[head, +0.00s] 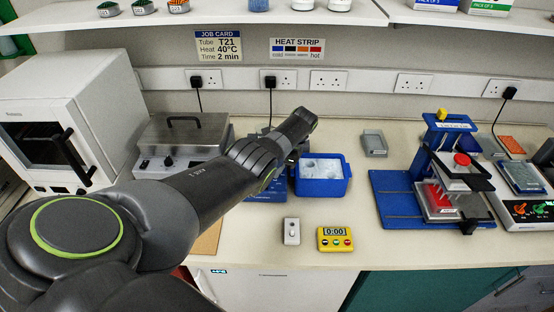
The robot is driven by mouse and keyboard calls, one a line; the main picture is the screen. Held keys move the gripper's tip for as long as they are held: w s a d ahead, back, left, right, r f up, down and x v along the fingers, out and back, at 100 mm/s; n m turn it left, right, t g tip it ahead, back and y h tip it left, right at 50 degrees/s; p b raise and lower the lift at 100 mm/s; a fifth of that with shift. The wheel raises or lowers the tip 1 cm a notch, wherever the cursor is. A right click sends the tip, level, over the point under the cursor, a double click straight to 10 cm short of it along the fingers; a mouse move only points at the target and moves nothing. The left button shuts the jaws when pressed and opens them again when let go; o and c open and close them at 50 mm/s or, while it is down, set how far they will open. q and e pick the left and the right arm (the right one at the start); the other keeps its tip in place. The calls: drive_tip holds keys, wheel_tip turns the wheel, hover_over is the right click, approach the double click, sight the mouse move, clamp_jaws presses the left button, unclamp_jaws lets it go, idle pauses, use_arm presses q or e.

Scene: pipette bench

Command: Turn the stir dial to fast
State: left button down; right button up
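A white stirrer unit (524,212) with a grey-blue top plate (524,176) stands at the right edge of the bench in the head view. Its front panel carries an orange-marked dial (519,209) and a green-marked dial (541,209). The print is too small to tell which is the stir dial or its setting. My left arm reaches across to the bench middle, far left of the unit. Its gripper (295,152) is mostly hidden behind the wrist, beside a blue ice tub. A dark part (546,153) at the right edge, above the unit, may be my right gripper; its fingers cannot be made out.
The blue tub (322,188), a yellow timer (335,239) and a small grey box (291,231) are mid-bench. A blue stand (398,204) with a red-topped press is just left of the stirrer unit. A grey tray (374,143) lies behind. Bare bench lies between tub and stand.

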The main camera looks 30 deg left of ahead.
use_arm(q)
drive_tip(key=shift+m+t+p, duration=0.3)
drive_tip(key=shift+m+p, duration=0.4)
drive_tip(key=shift+m, duration=0.1)
drive_tip(key=c, duration=1.2)
unclamp_jaws()
drive_tip(key=shift+c, duration=0.2)
